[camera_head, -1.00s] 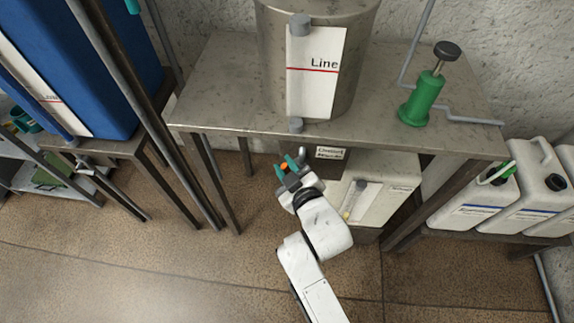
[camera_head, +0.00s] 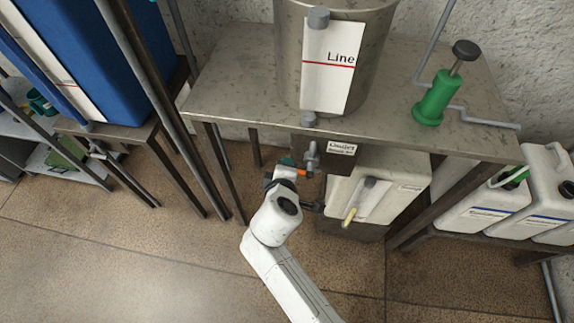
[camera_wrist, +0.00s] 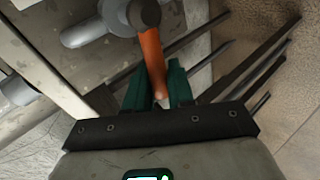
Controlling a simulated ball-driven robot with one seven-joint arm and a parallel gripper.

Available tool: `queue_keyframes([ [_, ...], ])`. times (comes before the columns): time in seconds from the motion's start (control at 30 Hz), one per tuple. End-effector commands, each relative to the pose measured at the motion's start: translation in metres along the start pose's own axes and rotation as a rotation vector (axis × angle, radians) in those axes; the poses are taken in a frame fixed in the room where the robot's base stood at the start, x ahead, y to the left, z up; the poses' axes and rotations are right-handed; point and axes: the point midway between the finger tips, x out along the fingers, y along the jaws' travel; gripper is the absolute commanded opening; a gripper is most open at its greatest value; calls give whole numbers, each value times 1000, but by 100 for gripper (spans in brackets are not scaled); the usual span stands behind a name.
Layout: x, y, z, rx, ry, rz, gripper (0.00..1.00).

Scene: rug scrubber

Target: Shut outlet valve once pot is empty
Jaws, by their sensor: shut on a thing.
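The steel pot (camera_head: 287,60) stands on the metal table, with a white gauge board (camera_head: 328,85) marked "Line" on its front. Its inside is out of view, so I cannot tell the liquid level. The grey outlet valve (camera_head: 312,155) hangs under the table's front edge, beside the "Outlet" label (camera_head: 341,148). Its orange lever (camera_head: 304,173) points left towards my gripper (camera_head: 288,166). In the wrist view the orange lever (camera_wrist: 152,55) runs from the grey valve body (camera_wrist: 110,18) between the teal fingers of my gripper (camera_wrist: 157,90), which are shut on it.
A white tank (camera_head: 395,180) with its own gauge stands under the table (camera_head: 235,85). A green hand pump (camera_head: 436,100) stands on the table's right. White canisters (camera_head: 480,212) are at the right, a blue container (camera_head: 115,65) at the left. The floor in front is clear.

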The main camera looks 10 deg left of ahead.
Motion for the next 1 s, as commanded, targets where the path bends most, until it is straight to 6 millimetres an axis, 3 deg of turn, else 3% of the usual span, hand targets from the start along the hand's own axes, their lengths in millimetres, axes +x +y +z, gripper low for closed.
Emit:
queue_keyframes([
  [0.3,5,-8,0,-106,-69,-2,0],
  [0.87,6,-10,1,-130,-84,-3,0],
  [0.9,6,-10,1,-130,-84,-3,26],
  [1.0,6,-10,1,-129,-84,-3,35],
])
